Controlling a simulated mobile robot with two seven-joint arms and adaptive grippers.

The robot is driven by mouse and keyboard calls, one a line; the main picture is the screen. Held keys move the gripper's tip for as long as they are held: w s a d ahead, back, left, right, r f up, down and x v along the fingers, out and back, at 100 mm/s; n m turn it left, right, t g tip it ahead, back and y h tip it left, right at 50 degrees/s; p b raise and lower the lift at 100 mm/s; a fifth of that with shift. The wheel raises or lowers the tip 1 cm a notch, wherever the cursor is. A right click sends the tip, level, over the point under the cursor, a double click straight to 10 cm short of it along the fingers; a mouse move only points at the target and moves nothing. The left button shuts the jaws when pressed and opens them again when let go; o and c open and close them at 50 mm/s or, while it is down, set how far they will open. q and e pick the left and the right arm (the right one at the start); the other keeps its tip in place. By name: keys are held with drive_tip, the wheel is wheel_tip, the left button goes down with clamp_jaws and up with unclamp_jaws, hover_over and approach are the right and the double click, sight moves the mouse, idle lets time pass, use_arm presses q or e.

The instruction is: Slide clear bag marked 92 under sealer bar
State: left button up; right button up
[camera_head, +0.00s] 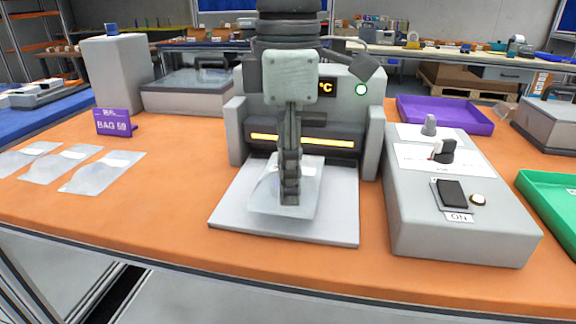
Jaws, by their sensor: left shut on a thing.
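My left gripper (290,198) points down in the middle, shut on a clear bag (308,186). The bag is over the pale plate (339,222) in front of the sealer. The sealer bar (344,143) glows yellow across the sealer's dark front, behind the gripper. The bag's far edge is close to the bar's opening; the gripper hides part of it, and I cannot tell if it is under the bar. No number is readable on the held bag. My right gripper is not in view.
Several clear bags (103,172) lie on the orange table at left, before a purple sign (114,121). A grey control box (460,215) with a switch marked ON stands right of the plate. A purple tray (445,113) and green tray (552,205) are at right.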

use_arm(q)
drive_tip(key=shift+f, duration=0.4)
drive_tip(key=shift+f+b, duration=0.75)
drive_tip(key=shift+f, duration=0.25)
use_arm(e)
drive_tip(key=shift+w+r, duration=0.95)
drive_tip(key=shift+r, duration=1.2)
use_arm(q)
drive_tip(key=shift+w+r, duration=0.15)
drive_tip(key=shift+w, duration=0.2)
drive_tip(key=shift+w+d+p, duration=0.25)
drive_tip(key=shift+w+p, duration=0.1)
drive_tip(key=shift+w, duration=0.65)
drive_tip(key=shift+w+d+p, duration=0.25)
drive_tip(key=shift+w+p, duration=0.05)
drive_tip(key=shift+w, duration=0.65)
drive_tip(key=shift+w+d+f, duration=0.1)
drive_tip(key=shift+w+f, duration=0.1)
drive_tip(key=shift+w, duration=0.5)
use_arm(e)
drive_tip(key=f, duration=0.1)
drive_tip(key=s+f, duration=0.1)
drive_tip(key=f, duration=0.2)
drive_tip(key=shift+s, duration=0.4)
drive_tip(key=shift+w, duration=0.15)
use_arm(q)
drive_tip(key=o, duration=1.3)
drive_tip(key=shift+c, duration=0.2)
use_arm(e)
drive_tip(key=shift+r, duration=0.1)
